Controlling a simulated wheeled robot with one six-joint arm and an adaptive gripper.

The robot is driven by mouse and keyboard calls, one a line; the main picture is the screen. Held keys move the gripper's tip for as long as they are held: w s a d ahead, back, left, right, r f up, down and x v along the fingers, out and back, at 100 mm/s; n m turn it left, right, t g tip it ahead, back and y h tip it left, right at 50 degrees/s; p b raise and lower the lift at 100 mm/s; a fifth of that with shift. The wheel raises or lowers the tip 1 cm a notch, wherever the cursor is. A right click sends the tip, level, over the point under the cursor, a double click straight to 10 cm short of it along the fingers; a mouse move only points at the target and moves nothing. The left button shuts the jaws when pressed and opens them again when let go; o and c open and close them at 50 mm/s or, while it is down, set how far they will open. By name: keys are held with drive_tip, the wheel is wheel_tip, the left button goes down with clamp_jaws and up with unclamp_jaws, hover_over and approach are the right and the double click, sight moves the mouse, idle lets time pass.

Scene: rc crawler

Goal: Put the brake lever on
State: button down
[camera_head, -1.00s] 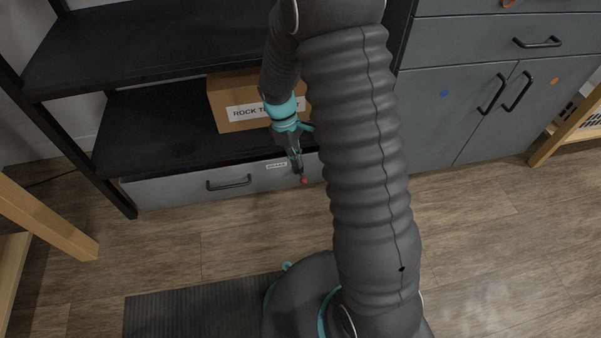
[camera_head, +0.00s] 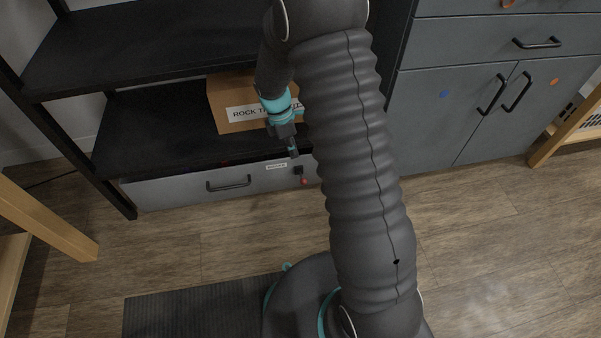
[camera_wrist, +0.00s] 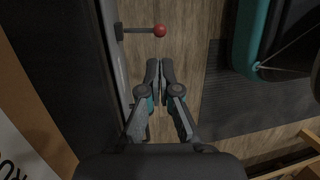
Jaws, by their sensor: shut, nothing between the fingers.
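The brake lever (camera_head: 304,181) has a red ball knob and a dark mount at the right end of the grey drawer front. In the wrist view the lever (camera_wrist: 159,30) sticks straight out from the drawer front, its knob at the free end. My gripper (camera_head: 293,153) is just above and left of the lever in the head view. In the wrist view my gripper (camera_wrist: 160,65) has its fingers together and empty, apart from the knob. Which way the lever is set I cannot tell.
A small white label (camera_head: 276,166) is on the drawer front left of the lever. The drawer handle (camera_head: 228,183) is farther left. A cardboard box (camera_head: 226,98) stands on the black shelf (camera_head: 150,128) behind my gripper.

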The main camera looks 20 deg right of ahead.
sight(302, 179)
drive_tip(key=b+x, duration=0.1)
drive_tip(key=x, duration=0.9)
drive_tip(key=shift+b, duration=0.3)
drive_tip(key=shift+f, duration=0.1)
